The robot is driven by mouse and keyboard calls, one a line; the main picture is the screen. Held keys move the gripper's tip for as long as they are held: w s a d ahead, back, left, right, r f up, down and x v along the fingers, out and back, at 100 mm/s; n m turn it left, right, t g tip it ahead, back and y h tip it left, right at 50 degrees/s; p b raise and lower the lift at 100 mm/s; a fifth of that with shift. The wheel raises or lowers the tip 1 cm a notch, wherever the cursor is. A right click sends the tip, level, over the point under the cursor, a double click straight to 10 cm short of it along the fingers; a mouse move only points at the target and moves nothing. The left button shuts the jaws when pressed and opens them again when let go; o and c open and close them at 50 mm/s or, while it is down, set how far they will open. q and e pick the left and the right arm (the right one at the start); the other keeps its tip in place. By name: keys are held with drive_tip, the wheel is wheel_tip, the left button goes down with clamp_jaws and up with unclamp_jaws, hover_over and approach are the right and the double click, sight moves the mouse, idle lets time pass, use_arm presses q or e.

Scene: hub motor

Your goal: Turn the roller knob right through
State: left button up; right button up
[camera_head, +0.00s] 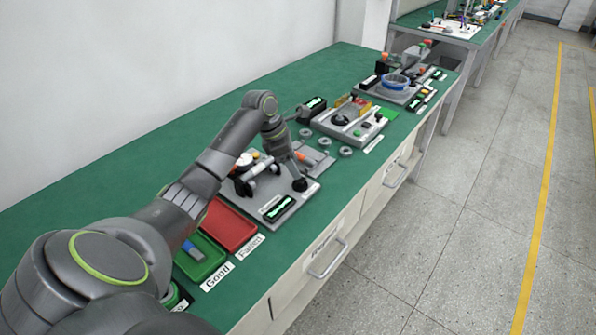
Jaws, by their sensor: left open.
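A grey test station (288,210) with a small lit display stands on the green bench top. On it are a white and grey roller-like part (250,168) and dark fittings beside it. My left gripper (290,182) points down over the right side of this station, and its jaws are open. I cannot tell whether its fingers touch anything there. I cannot clearly make out the roller knob; the arm and gripper hide part of the station. My right gripper is not in view.
A red tray (230,226) and a green tray (211,262) holding a blue and grey part lie near the front edge. Several grey rings lie right of the gripper. Another station (345,127) and a blue-ringed fixture (396,82) stand farther back. The bench's rear left is clear.

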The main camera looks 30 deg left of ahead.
use_arm(q)
drive_tip(key=shift+x, duration=1.9)
